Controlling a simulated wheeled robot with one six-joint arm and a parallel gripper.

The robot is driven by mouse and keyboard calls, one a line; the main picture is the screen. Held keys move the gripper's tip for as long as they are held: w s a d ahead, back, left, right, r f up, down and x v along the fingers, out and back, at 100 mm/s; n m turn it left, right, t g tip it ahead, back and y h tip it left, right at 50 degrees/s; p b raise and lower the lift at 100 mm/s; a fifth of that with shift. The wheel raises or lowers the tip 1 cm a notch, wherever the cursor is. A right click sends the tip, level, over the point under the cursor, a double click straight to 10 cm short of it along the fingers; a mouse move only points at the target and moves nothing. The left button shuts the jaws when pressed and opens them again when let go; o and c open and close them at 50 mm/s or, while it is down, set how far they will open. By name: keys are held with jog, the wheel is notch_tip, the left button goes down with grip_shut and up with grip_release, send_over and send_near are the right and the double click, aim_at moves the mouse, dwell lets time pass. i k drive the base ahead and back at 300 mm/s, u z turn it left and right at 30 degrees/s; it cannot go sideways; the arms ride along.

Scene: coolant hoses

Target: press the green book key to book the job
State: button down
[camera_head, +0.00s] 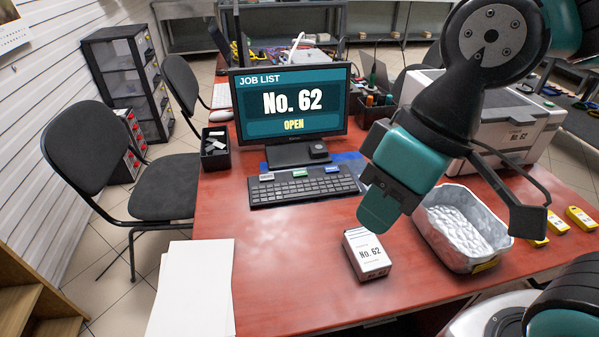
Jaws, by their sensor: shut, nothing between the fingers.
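The green key (300,173) sits at the back edge of the black keyboard (296,189), between a pale key and a blue key. Its lettering is too small to read. My gripper (377,211) is shut and empty. It hangs in the air to the right of the keyboard, its tips pointing down near a white box marked No. 62 (368,258). It appears apart from the keys. The monitor (292,104) behind the keyboard reads JOB LIST, No. 62, OPEN.
A grey metal tray (425,229) and yellow items (580,217) are at the right. A printer-like machine (515,125) stands behind them. White papers (192,290) lie front left. A small black bin (215,148) is left of the monitor. Red tabletop in front of the keyboard is clear.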

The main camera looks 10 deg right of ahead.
aim_at(303, 172)
jog(key=z, duration=1.7)
jog(key=k, duration=1.25)
jog(key=u, duration=1.25)
jog(key=i, duration=0.95)
jog(key=z, duration=0.05)
